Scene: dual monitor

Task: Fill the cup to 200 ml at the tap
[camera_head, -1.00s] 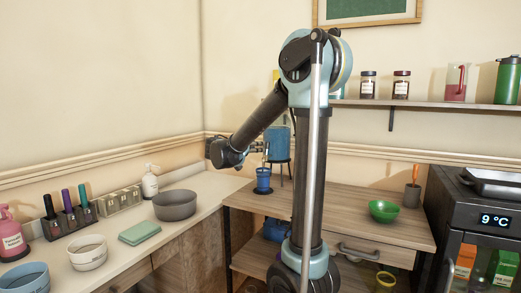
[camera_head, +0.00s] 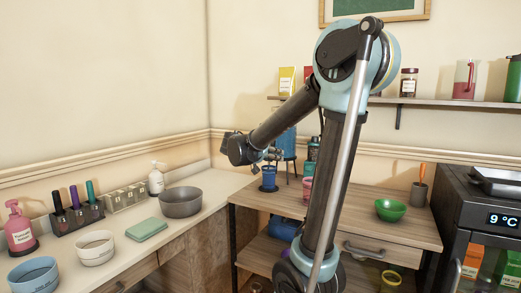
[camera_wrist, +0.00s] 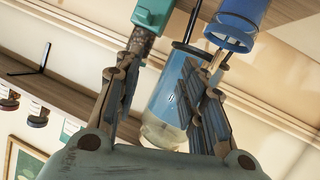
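The blue cup (camera_head: 269,181) stands upright on a dark pad on the wooden table, below the blue water tank (camera_head: 288,142). In the wrist view, which is roughly upside down, the cup (camera_wrist: 240,18) is at the top and the tank (camera_wrist: 172,95) lies behind the gap between my fingers. My gripper (camera_head: 273,154) is open and empty, just above the cup in the head view. In the wrist view, my gripper (camera_wrist: 178,58) has its fingers well apart. The tap is not clearly distinguishable near the right finger. The water level in the cup cannot be seen.
A green bowl (camera_head: 390,210) is on the table's right side. A grey bowl (camera_head: 181,202) sits on the left counter. The table's middle is partly hidden by my arm.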

